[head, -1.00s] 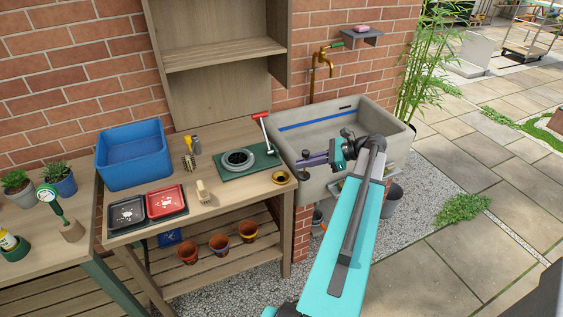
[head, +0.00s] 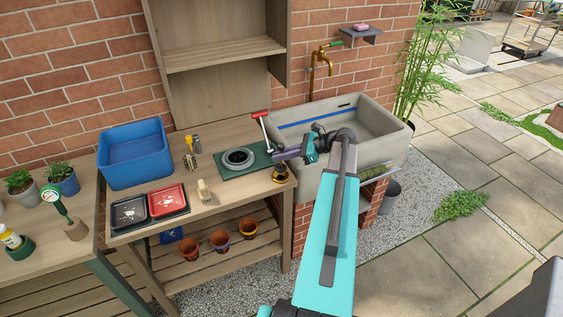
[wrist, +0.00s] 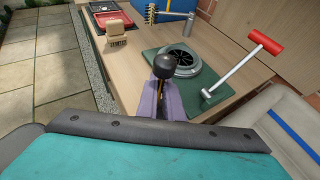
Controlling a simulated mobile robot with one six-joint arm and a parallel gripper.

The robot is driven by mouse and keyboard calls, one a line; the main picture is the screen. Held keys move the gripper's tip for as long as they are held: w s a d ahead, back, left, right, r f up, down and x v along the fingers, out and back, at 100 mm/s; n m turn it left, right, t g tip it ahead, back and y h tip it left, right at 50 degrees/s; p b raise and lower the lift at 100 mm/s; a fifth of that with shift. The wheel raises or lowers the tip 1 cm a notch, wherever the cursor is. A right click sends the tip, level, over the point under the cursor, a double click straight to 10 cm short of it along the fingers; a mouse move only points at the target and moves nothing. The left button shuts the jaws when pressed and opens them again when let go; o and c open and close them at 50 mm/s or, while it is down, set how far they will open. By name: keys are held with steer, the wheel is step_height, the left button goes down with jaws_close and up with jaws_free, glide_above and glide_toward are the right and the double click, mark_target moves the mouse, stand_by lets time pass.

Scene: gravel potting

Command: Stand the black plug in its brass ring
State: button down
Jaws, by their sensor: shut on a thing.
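My gripper (head: 283,155) has purple fingers and is shut on the black plug (wrist: 163,66). In the wrist view the plug's round black knob stands up from a brass stem between the fingers. In the head view the dark plug shows just below the fingertips, over the brass ring (head: 280,179) at the bench's right front corner. I cannot tell whether the plug touches the ring or is a little above it. The ring is hidden in the wrist view.
A green mat (head: 228,170) with a grey round drain fitting (head: 238,159) and a red-handled tool (head: 262,127) lies behind my gripper. The stone sink (head: 385,153) stands right of the bench.

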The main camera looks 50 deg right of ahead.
mark_target(280, 166)
steer(key=shift+f, duration=0.1)
steer(key=shift+f+p, duration=0.7)
steer(key=shift+f, duration=0.95)
steer(key=shift+f, duration=0.15)
steer(key=c, duration=1.9)
jaws_free()
